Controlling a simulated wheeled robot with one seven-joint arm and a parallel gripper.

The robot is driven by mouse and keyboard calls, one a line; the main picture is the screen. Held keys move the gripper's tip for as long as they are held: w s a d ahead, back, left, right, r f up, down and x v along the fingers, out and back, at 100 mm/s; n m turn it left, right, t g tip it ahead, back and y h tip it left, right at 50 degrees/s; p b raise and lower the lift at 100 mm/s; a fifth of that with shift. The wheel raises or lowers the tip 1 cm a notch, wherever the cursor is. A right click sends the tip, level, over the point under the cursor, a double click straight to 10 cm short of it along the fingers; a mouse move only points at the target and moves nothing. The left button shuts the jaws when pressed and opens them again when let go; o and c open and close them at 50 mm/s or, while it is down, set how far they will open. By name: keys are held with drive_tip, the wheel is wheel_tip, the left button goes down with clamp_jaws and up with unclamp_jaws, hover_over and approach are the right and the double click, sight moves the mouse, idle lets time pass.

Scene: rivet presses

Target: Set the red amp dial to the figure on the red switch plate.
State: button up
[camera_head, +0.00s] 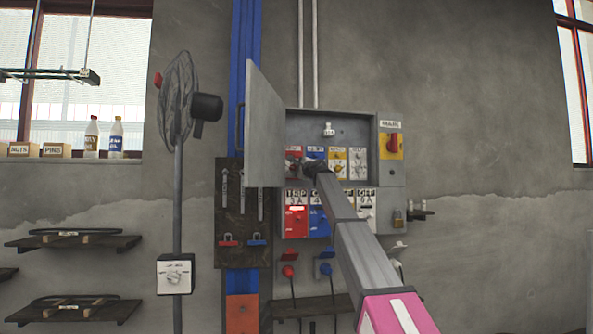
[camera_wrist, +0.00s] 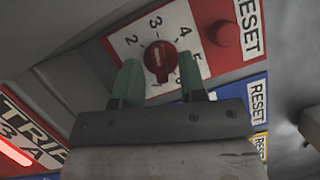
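The red amp dial (camera_wrist: 160,61) is a round knob with a pale line on a white numbered plate (camera_wrist: 124,45) in the wrist view. The line runs nearly upright, its upper end toward the 3; which end is the pointer is unclear. My gripper (camera_wrist: 159,66) is open, its green fingertips on either side of the dial, with gaps showing; depth is unclear. The fingers hide part of the scale. The red switch plate (camera_head: 297,221) reads TRIP with an amp figure; it shows cut off in the wrist view (camera_wrist: 22,130), the figure perhaps 8.
A red RESET button (camera_wrist: 222,33) is close right of the dial. Blue, yellow and white panels stand right of the red one in the box. The open cabinet door (camera_head: 264,130) stands left of my arm. A red main switch (camera_head: 393,145) is at the right.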

drive_tip(key=v, duration=1)
drive_tip(key=shift+s+d, duration=0.25)
drive_tip(key=shift+s, duration=0.05)
